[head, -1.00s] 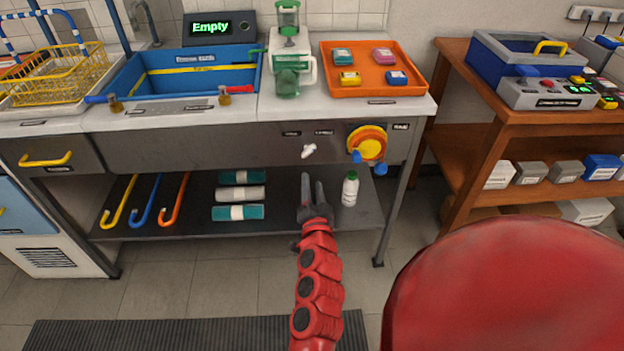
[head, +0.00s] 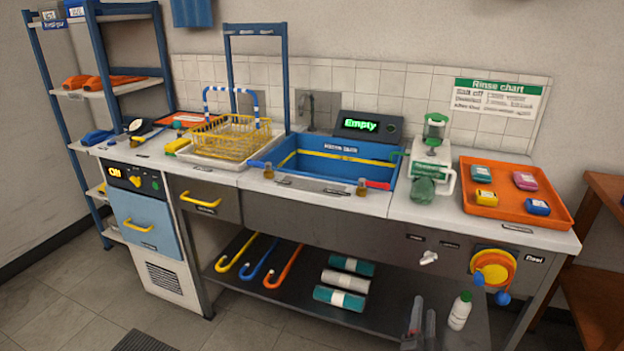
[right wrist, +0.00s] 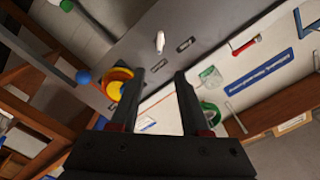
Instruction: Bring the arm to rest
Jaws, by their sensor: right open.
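My right gripper (head: 423,312) shows at the bottom of the head view, in front of the bench's dark lower shelf (head: 385,290). Its two dark fingers point up, with a gap between them. In the right wrist view both fingers (right wrist: 158,76) stand apart with nothing held between them. The yellow-orange regulator dial (head: 494,268) with blue knobs is on the bench front, up and right of the gripper; it also shows in the right wrist view (right wrist: 117,82), beside the left finger. The rest of the right arm is out of the head view. My left gripper is not in view.
A white bottle with a green cap (head: 460,311) stands just right of the gripper. A small white lever (head: 428,257) sticks out of the bench front above it. Rolled towels (head: 345,281) lie on the shelf to the left. An orange tray (head: 480,212) is on top.

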